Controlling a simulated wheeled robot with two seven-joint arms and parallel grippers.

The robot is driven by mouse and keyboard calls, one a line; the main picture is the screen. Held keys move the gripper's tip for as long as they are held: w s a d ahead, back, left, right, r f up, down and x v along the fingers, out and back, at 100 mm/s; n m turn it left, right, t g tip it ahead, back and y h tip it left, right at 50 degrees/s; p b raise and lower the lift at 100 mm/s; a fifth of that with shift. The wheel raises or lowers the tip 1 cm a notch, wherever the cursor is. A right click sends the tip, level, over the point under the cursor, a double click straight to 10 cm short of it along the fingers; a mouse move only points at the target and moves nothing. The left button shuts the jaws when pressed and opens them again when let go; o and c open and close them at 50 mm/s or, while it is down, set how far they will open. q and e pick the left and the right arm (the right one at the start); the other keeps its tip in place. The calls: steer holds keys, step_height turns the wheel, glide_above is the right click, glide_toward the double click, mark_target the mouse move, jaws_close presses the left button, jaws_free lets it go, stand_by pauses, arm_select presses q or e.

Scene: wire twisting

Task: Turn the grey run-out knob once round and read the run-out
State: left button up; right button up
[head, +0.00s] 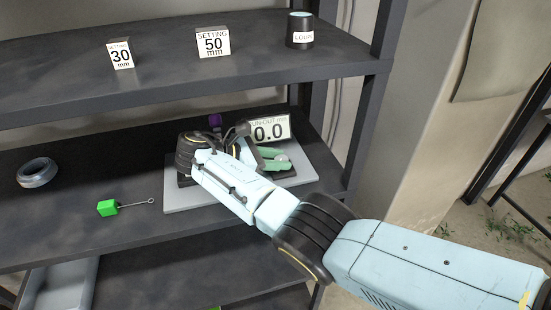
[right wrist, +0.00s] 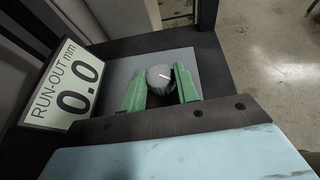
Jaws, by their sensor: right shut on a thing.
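The grey run-out knob (right wrist: 160,76) has a white pointer line and stands on a grey plate (right wrist: 130,75). My right gripper (right wrist: 161,88) has its green fingers on both sides of the knob, shut on it. In the head view the right gripper (head: 277,160) reaches over the pale base plate (head: 192,204) on the middle shelf, and its body hides much of the fixture. The run-out sign (head: 279,130) stands behind it and reads 0.0 mm; the sign (right wrist: 66,85) also shows in the right wrist view. My left gripper is not in view.
A green block with a looped rod (head: 108,208) and a grey ring (head: 37,172) lie left on the shelf. A purple part (head: 215,120) shows behind my gripper. The upper shelf holds cards marked 30 mm (head: 121,54) and 50 mm (head: 213,43) and a black canister (head: 300,30).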

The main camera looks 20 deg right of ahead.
steer(key=o, duration=1)
steer(key=shift+d, duration=0.1)
steer(key=shift+n+t, duration=0.4)
steer(key=shift+t, duration=0.1)
